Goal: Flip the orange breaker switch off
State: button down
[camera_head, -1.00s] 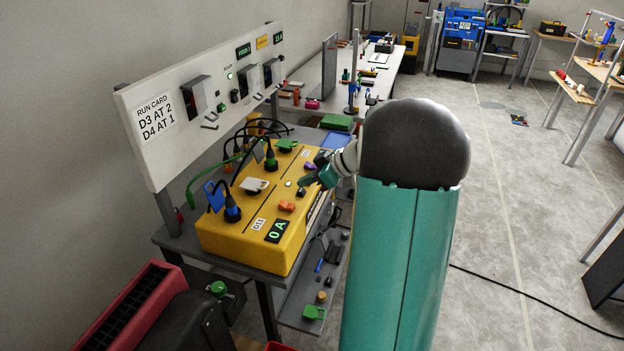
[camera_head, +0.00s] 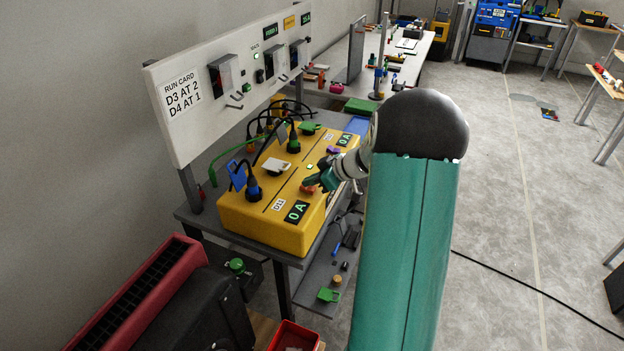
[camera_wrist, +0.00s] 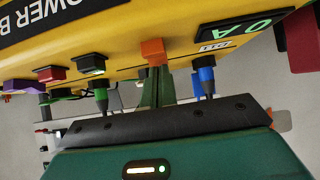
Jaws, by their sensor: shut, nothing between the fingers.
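The orange breaker switch (camera_head: 307,189) is on the top of the yellow power box (camera_head: 262,228), behind the D11 label and its 0 A display. In the wrist view the orange switch (camera_wrist: 153,51) stands straight ahead of my fingertips. My gripper (camera_head: 314,184) is shut and empty. In the wrist view its fingertips (camera_wrist: 154,72) overlap the base of the orange switch; I cannot tell if they press on it. In the head view my gripper partly hides the switch.
A black switch (camera_wrist: 92,64) with a green light and a red switch (camera_wrist: 50,74) are beside the orange one. A blue plug (camera_head: 253,189) and a white flap (camera_head: 277,165) stand on the box. A panel with a run card (camera_head: 181,95) rises behind.

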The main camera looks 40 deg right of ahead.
jog(key=shift+a+f, duration=0.1)
jog(key=shift+f, duration=0.15)
jog(key=shift+w+a, duration=0.1)
jog(key=shift+w, duration=0.1)
jog(key=shift+w+a+r, duration=0.2)
jog(key=shift+w+a, duration=0.05)
jog(key=shift+w, duration=0.25)
jog(key=shift+r, duration=0.15)
